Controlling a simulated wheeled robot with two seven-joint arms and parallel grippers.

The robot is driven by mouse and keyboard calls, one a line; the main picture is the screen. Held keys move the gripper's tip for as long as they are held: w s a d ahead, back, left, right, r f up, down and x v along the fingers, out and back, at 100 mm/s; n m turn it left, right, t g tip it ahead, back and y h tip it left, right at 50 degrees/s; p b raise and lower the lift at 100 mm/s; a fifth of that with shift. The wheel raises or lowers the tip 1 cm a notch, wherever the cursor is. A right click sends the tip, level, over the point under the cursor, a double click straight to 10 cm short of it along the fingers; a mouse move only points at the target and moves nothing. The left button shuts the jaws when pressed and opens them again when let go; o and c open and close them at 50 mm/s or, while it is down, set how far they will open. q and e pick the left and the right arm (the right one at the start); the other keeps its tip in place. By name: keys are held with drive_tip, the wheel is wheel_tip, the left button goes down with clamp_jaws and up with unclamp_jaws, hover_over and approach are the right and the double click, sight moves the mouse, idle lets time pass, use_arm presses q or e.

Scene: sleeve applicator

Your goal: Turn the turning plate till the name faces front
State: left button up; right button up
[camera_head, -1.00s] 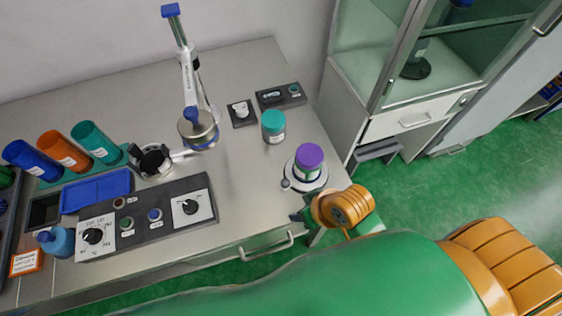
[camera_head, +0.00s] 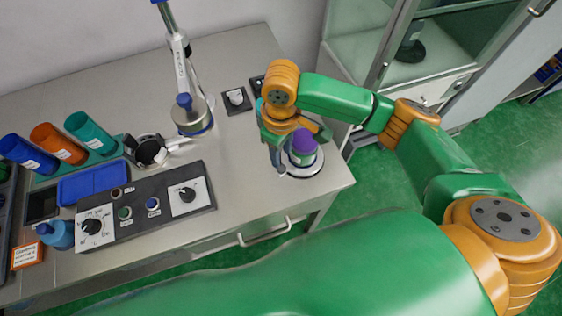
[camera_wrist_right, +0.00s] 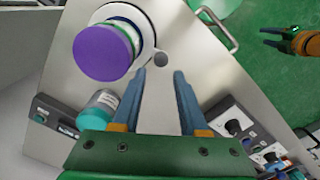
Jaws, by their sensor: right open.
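A jar with a purple lid (camera_head: 304,146) stands on the round turning plate (camera_head: 307,172) near the table's right front corner. In the wrist view the purple lid (camera_wrist_right: 103,52) is at upper left, and a strip of pale label (camera_wrist_right: 131,33) shows on the jar's right side. The name cannot be read. A small grey round knob (camera_wrist_right: 161,63) lies beside the plate's edge and appears between my right fingertips. My right gripper (camera_wrist_right: 158,78) is open and empty, beside the jar. My left gripper (camera_wrist_right: 270,38) shows only at the wrist view's upper right, fingers apart.
A glass cabinet (camera_head: 410,70) stands right of the table.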

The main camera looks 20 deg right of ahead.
sight(281, 167)
wheel_tip(281, 167, down, 6)
drive_tip(key=shift+f, duration=0.1)
drive_tip(key=shift+a, duration=0.1)
clamp_jaws()
idle(1.4)
